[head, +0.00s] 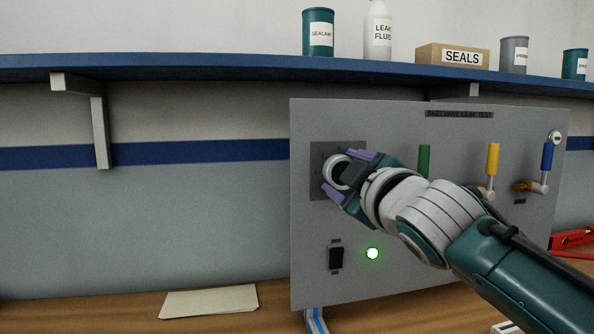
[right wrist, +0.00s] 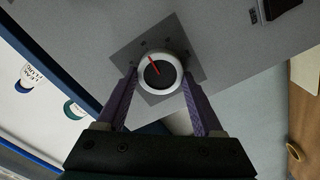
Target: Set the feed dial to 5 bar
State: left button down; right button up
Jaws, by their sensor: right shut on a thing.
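The feed dial (head: 334,166) is a round knob with a pale rim on a dark square plate (head: 318,190), at the left of a grey upright panel (head: 400,125). My right gripper (head: 345,173) is at the dial, its purple fingers on either side of the knob, shut on it. The right wrist view shows the dial (right wrist: 158,73) between the fingertips (right wrist: 160,80), with a dark face and a red pointer toward the upper left of that picture. The scale marks are too small to read. My left gripper is not in view.
The panel also has a black switch (head: 336,258), a lit green lamp (head: 372,253), and green (head: 424,160), yellow (head: 492,158) and blue (head: 547,157) levers. A shelf (head: 200,67) with containers runs above. Papers (head: 210,300) lie on the wooden bench (head: 100,315).

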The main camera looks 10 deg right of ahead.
jog(key=shift+n, duration=0.3)
jog(key=o, duration=1.4)
jog(key=s, duration=1)
jog(key=shift+d, duration=0.2)
